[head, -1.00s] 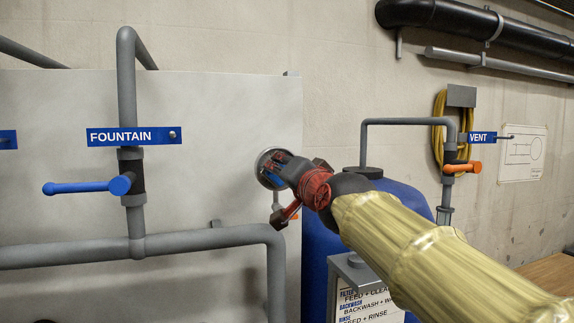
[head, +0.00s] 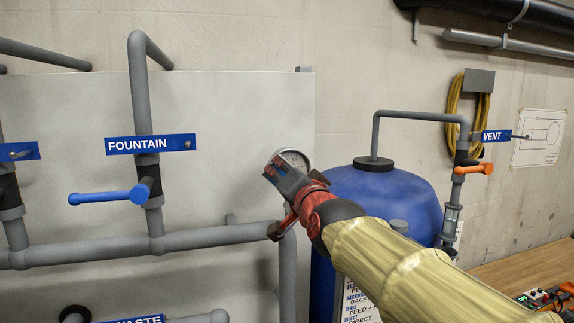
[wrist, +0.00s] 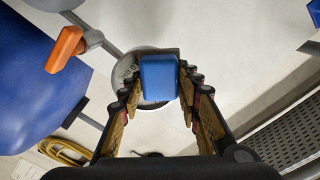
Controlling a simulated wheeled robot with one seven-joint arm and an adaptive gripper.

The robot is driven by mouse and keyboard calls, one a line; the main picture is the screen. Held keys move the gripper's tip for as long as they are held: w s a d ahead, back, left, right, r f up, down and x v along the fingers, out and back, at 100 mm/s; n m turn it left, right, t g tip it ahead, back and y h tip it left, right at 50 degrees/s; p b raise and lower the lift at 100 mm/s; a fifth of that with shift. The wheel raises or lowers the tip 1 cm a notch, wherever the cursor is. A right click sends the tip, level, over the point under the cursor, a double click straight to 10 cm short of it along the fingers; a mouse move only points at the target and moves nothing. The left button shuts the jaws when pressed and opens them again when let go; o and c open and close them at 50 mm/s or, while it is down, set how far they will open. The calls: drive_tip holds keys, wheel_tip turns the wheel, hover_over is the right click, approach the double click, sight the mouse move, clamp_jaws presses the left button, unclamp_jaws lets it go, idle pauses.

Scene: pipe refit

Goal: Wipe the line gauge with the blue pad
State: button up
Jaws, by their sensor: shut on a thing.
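The line gauge (head: 297,159) is a round dial with a metal rim on the white panel, partly hidden behind my gripper in the head view. In the wrist view the gauge (wrist: 126,72) shows behind and to the left of the pad. My gripper (head: 277,172) is shut on the blue pad (wrist: 158,79), which sits between the fingertips (wrist: 160,84).
A blue tank (head: 380,195) stands right of the gauge. A grey pipe (head: 200,237) runs below it along the panel (head: 235,110). The blue-handled fountain valve (head: 110,197) is to the left, the orange vent handle (head: 474,169) to the right. A wooden bench (head: 520,264) is at lower right.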

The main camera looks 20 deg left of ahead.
drive_tip(key=shift+s+a+p, duration=0.2)
drive_tip(key=shift+a+p, duration=0.1)
drive_tip(key=shift+p, duration=0.5)
drive_tip(key=b, duration=0.4)
drive_tip(key=shift+w+d+f+b, duration=0.15)
drive_tip(key=shift+w+d+b, duration=0.15)
drive_tip(key=shift+d+b, duration=0.1)
drive_tip(key=d+b, duration=0.1)
drive_tip(key=b, duration=0.2)
drive_tip(key=shift+w, duration=0.25)
drive_tip(key=shift+w+d+b, duration=0.15)
drive_tip(key=shift+w+b, duration=0.05)
drive_tip(key=shift+b, duration=0.9)
drive_tip(key=shift+w+d+b, duration=0.15)
drive_tip(key=shift+d+b, duration=0.15)
drive_tip(key=shift+b, duration=0.75)
drive_tip(key=shift+w+d+b, duration=0.15)
drive_tip(key=shift+d+b, duration=0.05)
drive_tip(key=shift+b, duration=0.55)
